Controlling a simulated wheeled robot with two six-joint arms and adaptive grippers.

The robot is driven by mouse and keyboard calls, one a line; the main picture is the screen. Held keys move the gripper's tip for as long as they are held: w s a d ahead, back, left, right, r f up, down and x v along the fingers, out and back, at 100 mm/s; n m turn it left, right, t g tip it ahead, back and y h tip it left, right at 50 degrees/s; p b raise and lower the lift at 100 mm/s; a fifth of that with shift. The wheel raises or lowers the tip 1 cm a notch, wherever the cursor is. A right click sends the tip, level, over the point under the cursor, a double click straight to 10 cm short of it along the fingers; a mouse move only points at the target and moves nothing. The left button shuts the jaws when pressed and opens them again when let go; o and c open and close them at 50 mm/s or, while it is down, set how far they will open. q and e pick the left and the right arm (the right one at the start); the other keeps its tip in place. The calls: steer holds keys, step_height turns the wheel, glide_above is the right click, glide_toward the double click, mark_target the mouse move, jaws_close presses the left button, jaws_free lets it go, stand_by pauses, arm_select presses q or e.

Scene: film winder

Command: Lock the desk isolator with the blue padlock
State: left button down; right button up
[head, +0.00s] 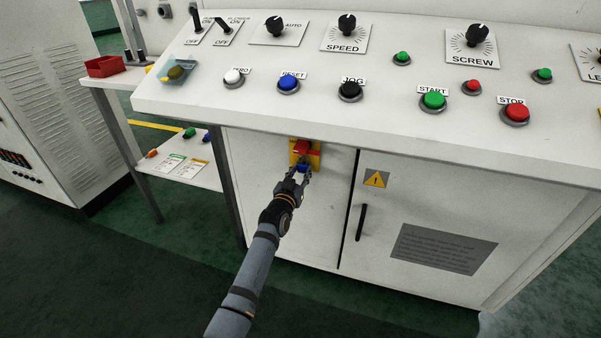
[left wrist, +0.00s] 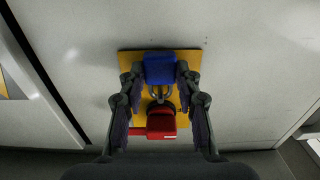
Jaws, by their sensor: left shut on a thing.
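The desk isolator, a yellow plate (head: 314,160) with a red handle (head: 302,147), is on the white cabinet front under the control desk. In the left wrist view the yellow plate (left wrist: 129,66) and red handle (left wrist: 161,122) also show. My left gripper (head: 303,173) is shut on the blue padlock (left wrist: 160,68), right in front of the plate. The padlock also shows in the head view (head: 303,167). Its grey shackle (left wrist: 159,94) points toward the red handle; I cannot tell whether it passes through it. My right gripper is not in view.
The control desk (head: 180,104) overhangs the isolator with buttons and knobs on top. A black door handle (head: 361,222) stands to the right. A side shelf (head: 205,176) at left holds small coloured items and cards. A red bin (head: 104,66) is above it.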

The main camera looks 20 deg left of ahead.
arm_select(q)
steer(key=shift+f, duration=0.25)
steer(key=c, duration=0.8)
jaws_free()
steer(key=shift+c, duration=0.2)
steer(key=s, duration=1.2)
steer(key=shift+a, duration=0.2)
